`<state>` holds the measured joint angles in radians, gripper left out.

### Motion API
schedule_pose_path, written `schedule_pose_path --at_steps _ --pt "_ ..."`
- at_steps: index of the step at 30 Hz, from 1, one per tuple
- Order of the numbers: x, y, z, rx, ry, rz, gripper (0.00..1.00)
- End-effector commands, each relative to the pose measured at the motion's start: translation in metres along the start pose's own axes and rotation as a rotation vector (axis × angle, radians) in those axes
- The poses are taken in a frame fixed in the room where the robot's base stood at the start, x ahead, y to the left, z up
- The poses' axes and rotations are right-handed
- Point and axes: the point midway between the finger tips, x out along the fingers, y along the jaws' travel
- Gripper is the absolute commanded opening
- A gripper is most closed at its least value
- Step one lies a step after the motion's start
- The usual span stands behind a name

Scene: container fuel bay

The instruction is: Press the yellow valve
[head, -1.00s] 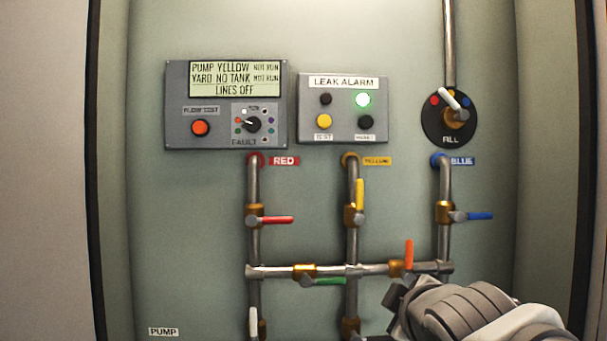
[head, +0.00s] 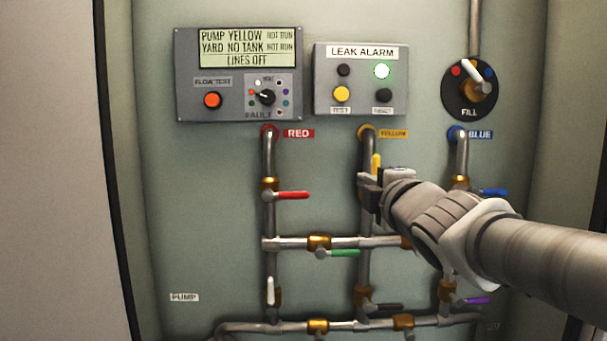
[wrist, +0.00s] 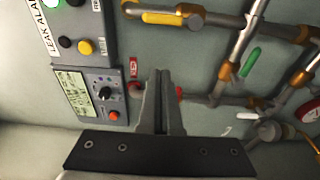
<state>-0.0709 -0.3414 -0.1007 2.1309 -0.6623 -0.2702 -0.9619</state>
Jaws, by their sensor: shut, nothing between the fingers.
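The yellow valve has a yellow lever (head: 376,163) that stands upright on the middle pipe, below the YELLOW label. Its brass body is largely hidden behind my gripper (head: 369,185) in the head view. My gripper is shut and empty, and it overlaps the lower part of the lever there. In the wrist view the yellow lever (wrist: 160,18) lies along the pipe at the top, above and apart from my shut fingertips (wrist: 160,74) in the picture. I cannot tell whether the gripper touches the valve.
A red lever (head: 293,195) points right on the left pipe, and a green lever (head: 344,253) lies below. The LEAK ALARM panel (head: 361,80) and the display panel (head: 240,75) are above. The orange lever is hidden in the head view.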

Motion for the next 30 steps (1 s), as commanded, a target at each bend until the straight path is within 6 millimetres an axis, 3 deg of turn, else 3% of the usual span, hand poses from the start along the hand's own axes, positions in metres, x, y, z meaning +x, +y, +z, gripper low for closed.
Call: schedule_pose_path --at_steps 5,21,30 --pt "0.018 0.000 0.001 0.001 -0.002 -0.002 0.00" --pt "0.101 0.001 0.001 0.002 -0.001 -0.002 0.00" --pt "0.086 0.002 0.034 0.000 -0.002 0.000 0.00"
